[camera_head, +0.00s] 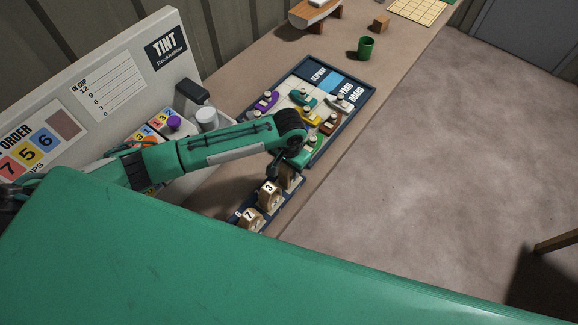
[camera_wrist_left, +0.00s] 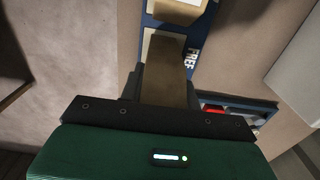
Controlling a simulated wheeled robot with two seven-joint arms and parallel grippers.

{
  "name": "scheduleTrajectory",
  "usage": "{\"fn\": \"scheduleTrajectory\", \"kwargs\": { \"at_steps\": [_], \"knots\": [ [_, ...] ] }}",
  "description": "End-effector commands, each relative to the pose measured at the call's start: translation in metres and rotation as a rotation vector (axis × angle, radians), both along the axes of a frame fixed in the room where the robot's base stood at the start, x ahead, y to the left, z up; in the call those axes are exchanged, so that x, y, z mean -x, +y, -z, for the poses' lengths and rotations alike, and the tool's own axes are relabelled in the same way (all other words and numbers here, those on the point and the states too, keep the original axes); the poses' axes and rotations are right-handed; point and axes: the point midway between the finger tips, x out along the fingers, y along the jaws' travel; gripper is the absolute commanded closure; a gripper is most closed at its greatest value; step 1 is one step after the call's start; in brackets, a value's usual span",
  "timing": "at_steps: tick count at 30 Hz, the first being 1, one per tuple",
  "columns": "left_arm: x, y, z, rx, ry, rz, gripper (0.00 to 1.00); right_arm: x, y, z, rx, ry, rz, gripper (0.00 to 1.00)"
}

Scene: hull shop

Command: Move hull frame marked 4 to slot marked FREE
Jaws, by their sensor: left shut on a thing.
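My left gripper (camera_head: 283,170) reaches down over the dark blue frame rack (camera_head: 287,213) in the head view. In the left wrist view my left gripper (camera_wrist_left: 163,92) is shut on a brown wooden hull frame (camera_wrist_left: 166,68), with a dark finger on each side. Its number does not show, so I cannot tell if it is frame 4. The white FREE label (camera_wrist_left: 192,58) is on the blue rack strip right beside this frame. I cannot tell whether the frame is seated or just above the slot. The same frame is partly hidden behind the gripper in the head view (camera_head: 290,180). My right gripper is not in view.
Hull frames marked 3 (camera_head: 268,193) and 7 (camera_head: 251,218) stand in the rack. The yard board (camera_head: 342,137) with several small boats lies just beyond. A tint panel (camera_head: 120,85) stands at left.

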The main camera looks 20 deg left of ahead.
Motion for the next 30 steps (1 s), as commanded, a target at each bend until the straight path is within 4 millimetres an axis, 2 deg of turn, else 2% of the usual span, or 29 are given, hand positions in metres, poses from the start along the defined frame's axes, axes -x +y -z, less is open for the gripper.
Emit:
{"fn": "scheduleTrajectory", "kwargs": {
  "at_steps": [4, 13, 14, 17, 30],
  "knots": [
    [0.0000, 0.0001, 0.0071, -0.001, -0.001, 0.000, 0.93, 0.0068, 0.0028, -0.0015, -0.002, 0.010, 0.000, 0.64],
    [0.0001, 0.0003, 0.0097, -0.001, 0.000, 0.000, 0.93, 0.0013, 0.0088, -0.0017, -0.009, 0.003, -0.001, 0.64],
    [0.0001, 0.0005, 0.0100, -0.001, 0.000, 0.000, 0.64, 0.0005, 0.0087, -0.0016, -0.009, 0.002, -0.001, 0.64],
    [0.0001, 0.0005, 0.0098, -0.001, 0.000, 0.000, 0.46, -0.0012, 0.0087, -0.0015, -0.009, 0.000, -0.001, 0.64],
    [0.0001, 0.0003, 0.0032, -0.001, 0.000, 0.000, 0.46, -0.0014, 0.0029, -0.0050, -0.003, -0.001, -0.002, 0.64]
  ]
}}
